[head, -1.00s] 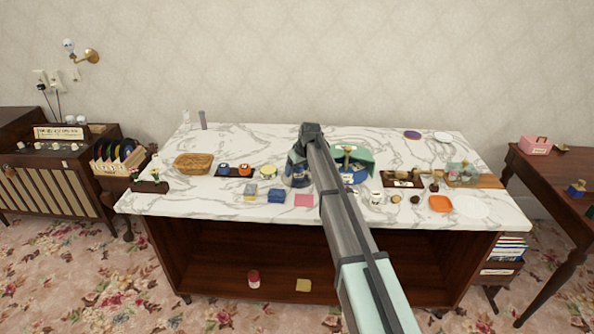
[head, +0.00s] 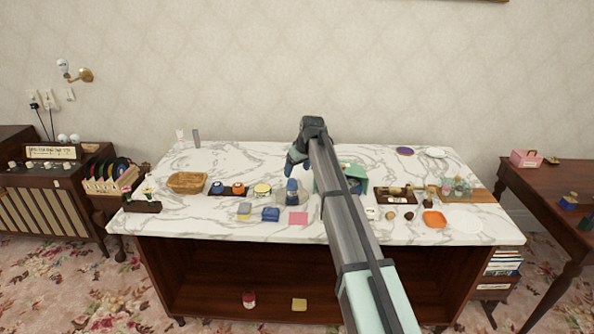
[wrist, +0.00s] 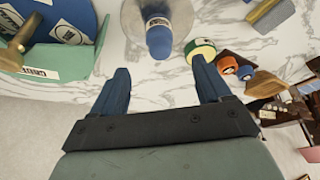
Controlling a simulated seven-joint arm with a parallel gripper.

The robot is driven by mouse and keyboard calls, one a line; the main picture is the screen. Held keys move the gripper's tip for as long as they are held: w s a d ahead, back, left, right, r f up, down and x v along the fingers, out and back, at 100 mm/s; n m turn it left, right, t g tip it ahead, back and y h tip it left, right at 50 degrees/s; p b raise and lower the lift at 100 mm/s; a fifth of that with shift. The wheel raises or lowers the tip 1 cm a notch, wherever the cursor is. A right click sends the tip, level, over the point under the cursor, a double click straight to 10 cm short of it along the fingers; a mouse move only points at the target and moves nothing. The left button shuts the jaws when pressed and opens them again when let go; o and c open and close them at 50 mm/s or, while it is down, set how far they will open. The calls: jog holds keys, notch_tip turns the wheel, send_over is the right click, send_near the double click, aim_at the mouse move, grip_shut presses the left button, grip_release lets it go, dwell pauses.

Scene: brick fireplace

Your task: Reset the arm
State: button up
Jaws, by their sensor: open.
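My gripper (head: 293,165) is over the marble-topped counter (head: 230,160), at the end of my arm, which reaches in from the lower right. In the wrist view my gripper (wrist: 159,78) has its two blue fingers spread wide, with nothing between them. A blue jar-like object (head: 291,190) stands on a grey round base just below the gripper in the head view. In the wrist view the blue object (wrist: 159,40) lies beyond the fingertips, apart from them.
A green holder with a blue item (head: 357,172) is right of the gripper, partly behind my arm. The counter's back left is mostly clear.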

jog(key=s+a+f+m+g, duration=0.1)
jog(key=s+a+f+m, duration=0.35)
jog(key=s+a, duration=0.4)
jog(key=s+a+f+m, duration=0.3)
jog(key=s+a+f, duration=0.2)
jog(key=s, duration=0.7)
jog(key=s+d+f+g+h, duration=0.1)
jog(key=s+d+f, duration=0.55)
jog(key=f, duration=0.35)
jog(key=s+d+f+g+h, duration=0.1)
jog(key=s+d+f+g, duration=0.1)
jog(key=s+d+f, duration=0.5)
jog(key=s+d+f+g+h, duration=0.1)
jog(key=s+d+f, duration=0.3)
jog(key=d+f, duration=0.65)
jog(key=s+d+f+g, duration=0.1)
jog(key=s+d+f, duration=0.2)
jog(key=s, duration=0.7)
jog(key=s+d+f+g, duration=0.2)
jog(key=s+d+f, duration=0.2)
jog(key=s+f, duration=0.3)
jog(key=s+d+f+g, duration=0.2)
jog(key=s+f, duration=0.3)
jog(key=s, duration=0.8)
jog(key=shift+d, duration=0.85)
jog(key=shift+s+f, duration=0.1)
